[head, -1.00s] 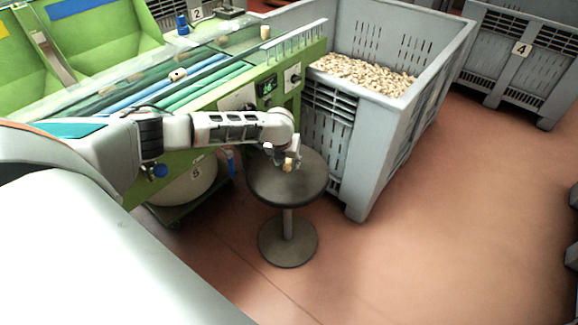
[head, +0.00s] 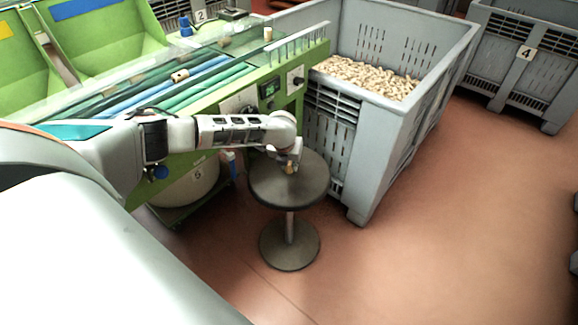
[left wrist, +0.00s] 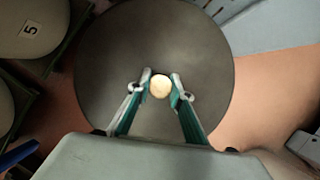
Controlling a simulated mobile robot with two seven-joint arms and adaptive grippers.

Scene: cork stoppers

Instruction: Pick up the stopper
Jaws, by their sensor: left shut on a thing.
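The stopper (left wrist: 160,87) is a small pale tan cork, seen end-on between the two fingertips in the left wrist view. In the head view the stopper (head: 290,169) shows small at the tip of my left arm, over the round dark table (head: 312,186). My left gripper (left wrist: 160,90) is shut on it, one finger on each side; in the head view the gripper (head: 289,166) points down at the tabletop. I cannot tell whether the cork touches the table. My right gripper is in neither view.
A large grey crate (head: 400,115) heaped with corks (head: 368,78) stands right behind the table. A green machine (head: 215,95) with blue and green rollers is behind my arm; other corks (head: 180,75) are on it. Open brown floor (head: 450,220) lies to the right.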

